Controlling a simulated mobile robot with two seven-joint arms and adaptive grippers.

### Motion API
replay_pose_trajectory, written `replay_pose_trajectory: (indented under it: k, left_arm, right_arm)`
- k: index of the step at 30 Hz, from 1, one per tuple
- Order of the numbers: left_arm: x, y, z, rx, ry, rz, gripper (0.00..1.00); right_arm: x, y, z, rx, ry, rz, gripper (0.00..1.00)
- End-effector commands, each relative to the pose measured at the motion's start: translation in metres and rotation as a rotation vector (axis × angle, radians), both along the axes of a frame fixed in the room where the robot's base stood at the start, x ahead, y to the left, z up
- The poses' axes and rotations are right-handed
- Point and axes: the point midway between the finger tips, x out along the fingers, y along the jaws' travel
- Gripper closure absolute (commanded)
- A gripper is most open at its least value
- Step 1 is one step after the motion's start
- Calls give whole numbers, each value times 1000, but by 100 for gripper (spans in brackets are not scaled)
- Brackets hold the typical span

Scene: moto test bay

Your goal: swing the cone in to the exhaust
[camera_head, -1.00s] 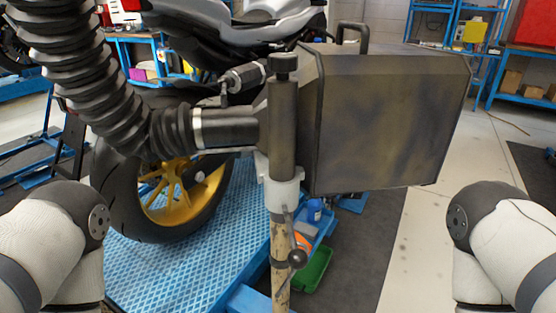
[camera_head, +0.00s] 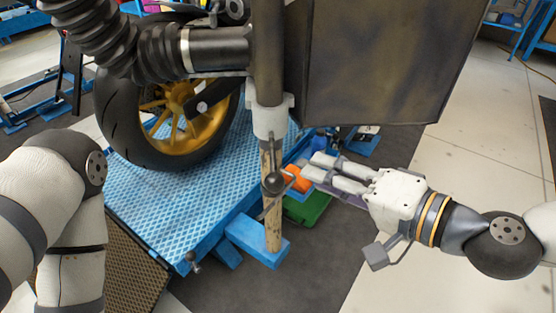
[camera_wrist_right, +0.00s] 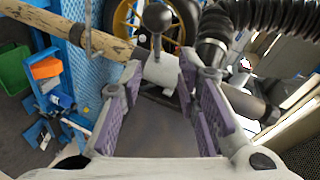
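The cone appears to be the large dark sooty hood (camera_head: 375,65), joined to a black ribbed hose (camera_head: 105,35) by a grey pipe (camera_head: 218,48). It hangs on an upright post (camera_head: 268,60) with a pale collar (camera_head: 272,118) and a lever with a black ball knob (camera_head: 275,183). I cannot make out the motorcycle's exhaust. My right gripper (camera_head: 317,166) is open and empty, just right of the knob and below the hood. In the right wrist view the knob (camera_wrist_right: 157,18) lies beyond the parted fingers (camera_wrist_right: 160,72). My left gripper is out of view.
A motorcycle's rear wheel with gold spokes (camera_head: 120,125) stands on a blue textured lift (camera_head: 165,195). A green bin (camera_head: 306,207) and an orange one (camera_head: 297,178) sit low behind my right fingers. Bare floor (camera_head: 480,140) lies to the right.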

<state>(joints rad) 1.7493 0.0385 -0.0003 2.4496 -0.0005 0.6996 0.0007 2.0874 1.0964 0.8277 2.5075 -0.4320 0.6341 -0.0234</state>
Motion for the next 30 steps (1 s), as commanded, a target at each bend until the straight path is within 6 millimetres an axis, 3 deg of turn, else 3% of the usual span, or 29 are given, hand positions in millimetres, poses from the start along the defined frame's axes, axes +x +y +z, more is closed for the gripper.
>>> replay_pose_trajectory:
  k: [4,13,18,26,30]
  left_arm:
    - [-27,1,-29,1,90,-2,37]
    - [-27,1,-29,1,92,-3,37]
    - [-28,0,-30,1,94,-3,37]
    - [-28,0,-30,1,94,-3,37]
    - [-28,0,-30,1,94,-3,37]
  right_arm:
    - [15,18,-23,-2,19,7,70]
    - [65,67,-34,-2,11,3,70]
    - [77,79,-38,-3,9,1,70]
    - [79,80,-38,-3,9,1,70]
    - [79,80,-38,-3,9,1,100]
